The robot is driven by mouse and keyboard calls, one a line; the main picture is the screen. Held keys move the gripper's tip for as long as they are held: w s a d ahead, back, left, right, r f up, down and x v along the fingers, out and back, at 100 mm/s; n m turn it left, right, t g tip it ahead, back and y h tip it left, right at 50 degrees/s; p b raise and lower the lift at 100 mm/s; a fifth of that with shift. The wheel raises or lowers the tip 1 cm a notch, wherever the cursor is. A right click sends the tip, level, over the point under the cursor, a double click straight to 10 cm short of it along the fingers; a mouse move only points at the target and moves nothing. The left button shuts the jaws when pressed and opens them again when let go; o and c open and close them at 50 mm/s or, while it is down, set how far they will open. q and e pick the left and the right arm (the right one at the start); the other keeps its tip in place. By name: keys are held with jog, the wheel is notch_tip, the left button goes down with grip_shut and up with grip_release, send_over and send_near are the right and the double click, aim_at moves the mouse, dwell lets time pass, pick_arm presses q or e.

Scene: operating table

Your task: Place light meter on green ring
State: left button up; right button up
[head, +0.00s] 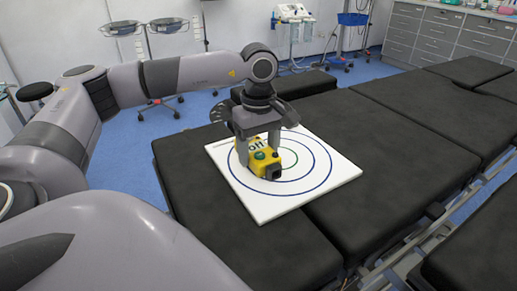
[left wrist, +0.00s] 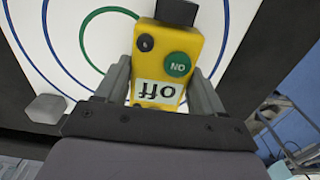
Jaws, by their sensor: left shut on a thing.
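The light meter (head: 265,160) is a yellow box with a green ON button, an "off" label and a black end. My left gripper (head: 258,148) is shut on it, one finger on each side. The left wrist view also shows the meter (left wrist: 165,62) between the fingers (left wrist: 160,85). The green ring (head: 296,156) is drawn on a white board among larger blue rings. The meter overlaps the ring's left part in the head view and hides some of it. I cannot tell whether the meter touches the board. My right gripper is not in view.
The white board (head: 320,185) lies on the black padded operating table (head: 400,130). Its right part is clear. A basin stand (head: 167,27), medical equipment on a stand (head: 292,14) and grey drawers (head: 440,40) stand behind. A pale block shape (left wrist: 45,108) shows in the wrist view.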

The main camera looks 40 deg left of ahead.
aim_at(259, 149)
pick_arm(q)
jog(key=o, duration=1.3)
jog(key=shift+f, duration=0.1)
notch_tip(259, 149, up, 12)
jog(key=p, duration=0.2)
